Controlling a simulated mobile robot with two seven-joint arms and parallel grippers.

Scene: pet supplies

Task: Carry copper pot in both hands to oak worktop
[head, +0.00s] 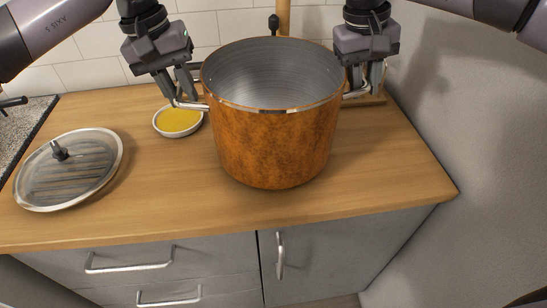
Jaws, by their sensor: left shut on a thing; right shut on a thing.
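The copper pot (272,146) is upright and open, with a grey inside and two side handles. It is over the oak worktop (395,185); I cannot tell whether its base touches the wood. My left gripper (184,101) is shut on the pot's left handle. My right gripper (360,91) is shut on the right handle, which is partly hidden by the fingers.
A glass lid (92,178) with a dark knob lies on the worktop at the left. A white bowl with yellow contents (178,121) sits just left of the pot. A grey wall (470,110) bounds the right side. Worktop is clear at front right.

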